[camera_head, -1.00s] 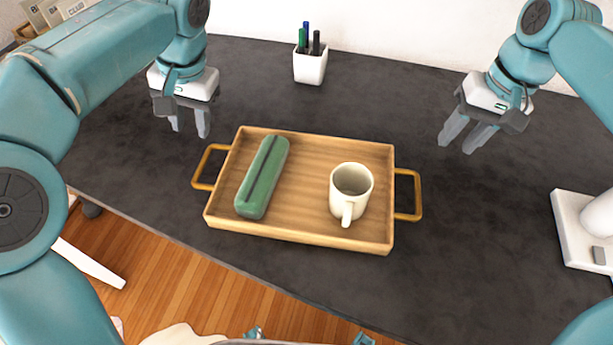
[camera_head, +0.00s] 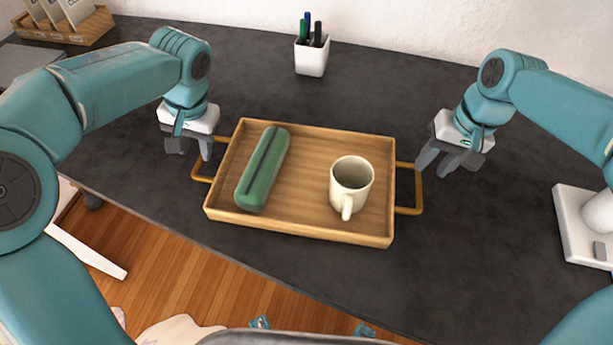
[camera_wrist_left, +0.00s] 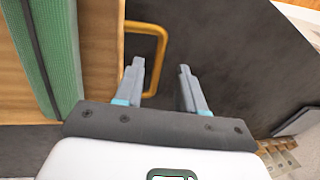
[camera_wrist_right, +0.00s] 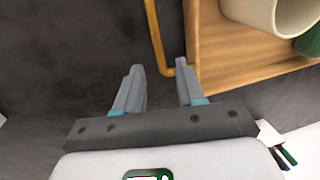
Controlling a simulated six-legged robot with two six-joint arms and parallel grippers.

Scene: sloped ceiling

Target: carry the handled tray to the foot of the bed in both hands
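The wooden tray (camera_head: 290,228) lies flat on the dark desk, with a brass handle at each end. It holds a green case (camera_head: 263,168) on its left and a white mug (camera_head: 352,184) on its right. My left gripper (camera_head: 196,152) is open above the left handle (camera_head: 199,177); in the left wrist view the handle (camera_wrist_left: 163,38) shows ahead of the open fingers (camera_wrist_left: 164,78). My right gripper (camera_head: 439,163) is open above and beside the right handle (camera_head: 419,190); in the right wrist view that handle (camera_wrist_right: 154,38) shows ahead of the fingers (camera_wrist_right: 158,78). Neither gripper holds anything.
A white pen cup (camera_head: 311,57) stands behind the tray. A white object (camera_head: 585,230) stands at the desk's right. A wooden box (camera_head: 72,32) is at the back left. Wooden floor (camera_head: 185,280) shows below the desk's front edge. The bed is not recognisable here.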

